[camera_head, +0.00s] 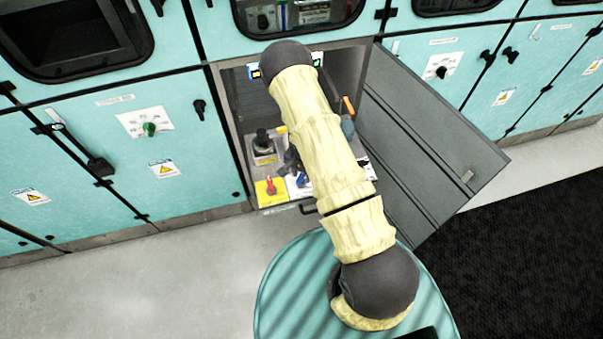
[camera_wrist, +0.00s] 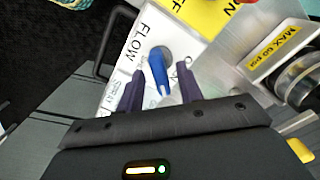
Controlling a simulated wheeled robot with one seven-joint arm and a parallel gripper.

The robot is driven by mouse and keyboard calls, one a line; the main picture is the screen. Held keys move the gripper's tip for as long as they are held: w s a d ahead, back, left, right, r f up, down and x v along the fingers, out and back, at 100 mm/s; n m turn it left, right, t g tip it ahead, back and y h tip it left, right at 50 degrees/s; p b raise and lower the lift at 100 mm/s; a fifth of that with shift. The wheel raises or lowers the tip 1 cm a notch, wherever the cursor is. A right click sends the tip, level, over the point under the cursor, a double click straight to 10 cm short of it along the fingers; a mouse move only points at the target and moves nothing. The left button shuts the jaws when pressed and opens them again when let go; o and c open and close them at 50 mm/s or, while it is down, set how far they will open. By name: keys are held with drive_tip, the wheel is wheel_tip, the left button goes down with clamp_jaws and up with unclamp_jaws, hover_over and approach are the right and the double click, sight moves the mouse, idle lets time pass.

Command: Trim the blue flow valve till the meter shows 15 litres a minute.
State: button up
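The blue flow valve (camera_wrist: 158,72) is a small blue handle on a white plate (camera_wrist: 143,30) marked "FLOW" in the wrist view. My gripper (camera_wrist: 160,80) has its two dark fingers spread, one on each side of the handle. Gaps seem to show between the fingers and the handle; I cannot tell if either touches. In the head view my arm hides much of the cabinet, and my gripper (camera_head: 293,160) is a dark shape above the white plate. Small lit displays (camera_head: 317,60) show at the cabinet's back; no reading is legible, and I cannot tell which is the meter.
A red handle (camera_head: 270,186) on a yellow plate is left of the valve. A black-topped device (camera_head: 263,142) stands behind it. An orange-handled part (camera_head: 348,105) is right of my arm. The open grey door (camera_head: 430,145) bounds the right side. A "MAX 60 PSI" label (camera_wrist: 272,50) is close by.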

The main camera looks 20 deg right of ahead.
clamp_jaws()
drive_tip(key=shift+m, duration=0.3)
drive_tip(key=shift+m+b, duration=0.35)
drive_tip(key=shift+m, duration=1.15)
unclamp_jaws()
drive_tip(key=shift+r, duration=0.1)
